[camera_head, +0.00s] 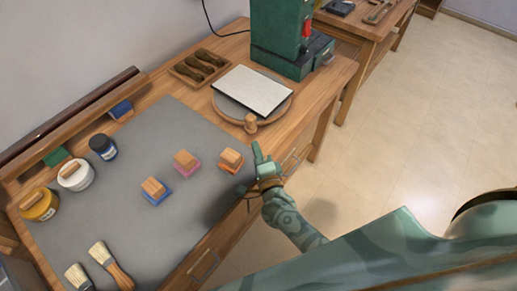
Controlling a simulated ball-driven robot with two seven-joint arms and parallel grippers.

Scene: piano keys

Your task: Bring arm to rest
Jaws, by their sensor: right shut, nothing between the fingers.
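My right gripper (262,158) is at the front edge of the wooden workbench (326,84), in the middle of the head view. It is green, and its fingers are shut with nothing in them. Its forearm (291,222) comes up from the lower right, over the floor side of the bench. The orange-based stamp block (231,159) stands just left of the gripper, apart from it. My left gripper is not in view.
A grey mat (140,219) carries pink (186,162) and blue (156,190) stamp blocks, jars (75,175) and two brushes (110,265). A green press (282,35) stands at the far end, beside a tool tray (200,66). The floor (410,120) on the right is clear.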

